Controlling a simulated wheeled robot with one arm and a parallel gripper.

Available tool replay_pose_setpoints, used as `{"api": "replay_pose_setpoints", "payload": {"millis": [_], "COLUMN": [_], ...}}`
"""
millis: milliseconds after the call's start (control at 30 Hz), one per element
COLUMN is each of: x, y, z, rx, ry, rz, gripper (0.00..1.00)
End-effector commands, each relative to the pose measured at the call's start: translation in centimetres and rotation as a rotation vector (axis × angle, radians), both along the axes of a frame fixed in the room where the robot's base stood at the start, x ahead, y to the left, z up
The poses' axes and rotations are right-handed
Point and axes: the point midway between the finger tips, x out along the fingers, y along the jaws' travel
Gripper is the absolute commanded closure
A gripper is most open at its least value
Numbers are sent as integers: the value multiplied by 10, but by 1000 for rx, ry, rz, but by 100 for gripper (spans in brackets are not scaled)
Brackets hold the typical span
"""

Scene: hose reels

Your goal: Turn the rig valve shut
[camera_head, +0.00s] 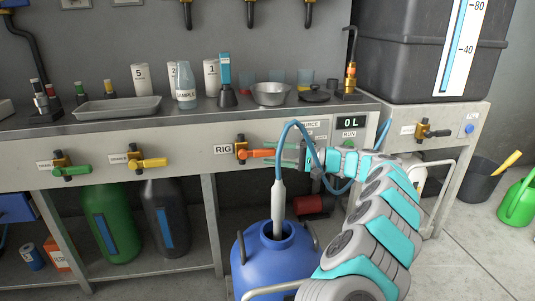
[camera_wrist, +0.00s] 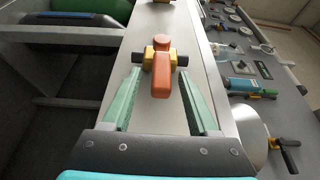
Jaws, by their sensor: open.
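The rig valve (camera_head: 243,150) is on the bench's front panel, beside the RIG label (camera_head: 223,150). It has a brass body and an orange handle (camera_head: 262,153) that points right along the panel. My gripper (camera_head: 284,153) is just right of the handle, facing it. In the wrist view the orange handle (camera_wrist: 161,75) lies between the two green fingers of my gripper (camera_wrist: 160,100). The fingers are open, with a gap on each side of the handle. The brass valve body (camera_wrist: 160,55) shows beyond the fingertips.
A blue hose (camera_head: 279,155) hangs close by my gripper and runs into a blue drum (camera_head: 275,258) below. Valves with green (camera_head: 72,171) and yellow (camera_head: 153,162) handles are to the left. The display (camera_head: 350,122) reads 0 L. Cups and a metal bowl (camera_head: 270,94) stand above.

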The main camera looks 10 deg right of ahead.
Motion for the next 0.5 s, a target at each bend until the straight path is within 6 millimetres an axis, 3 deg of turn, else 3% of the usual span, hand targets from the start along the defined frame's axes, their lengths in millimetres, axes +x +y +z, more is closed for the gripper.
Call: {"api": "replay_pose_setpoints", "payload": {"millis": [300, 500], "x": [-18, -21], "y": [-48, -55], "z": [-1, -1], "rx": [-1, 0], "ry": [0, 1], "rz": [-6, -5], "gripper": [40, 40]}}
